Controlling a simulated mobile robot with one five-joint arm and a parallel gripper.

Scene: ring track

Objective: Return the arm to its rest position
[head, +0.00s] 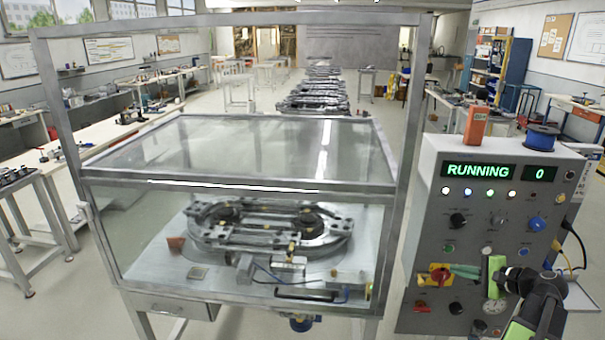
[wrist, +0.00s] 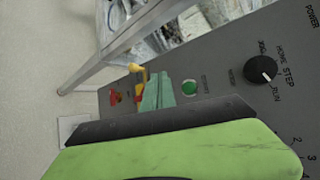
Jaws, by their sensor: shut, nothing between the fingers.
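My gripper (head: 466,271) is at the lower right of the head view, in front of the grey control box (head: 437,215). Its teal fingers are shut together with nothing between them and point left. They also show in the wrist view (wrist: 155,94), where my green and black gripper body fills the bottom. The fingertips are close to the red and yellow rotary switch (head: 435,276), which shows in the wrist view as a yellow handle (wrist: 138,82). I cannot tell whether they touch it. My arm is extended from the lower right edge.
The box's display (head: 479,171) reads RUNNING and 0. An orange block (head: 476,126) and a blue spool (head: 541,137) stand on top. A glass-walled enclosure (head: 105,235) with a ring track (head: 205,228) stands left. A cable (head: 579,245) hangs at the right.

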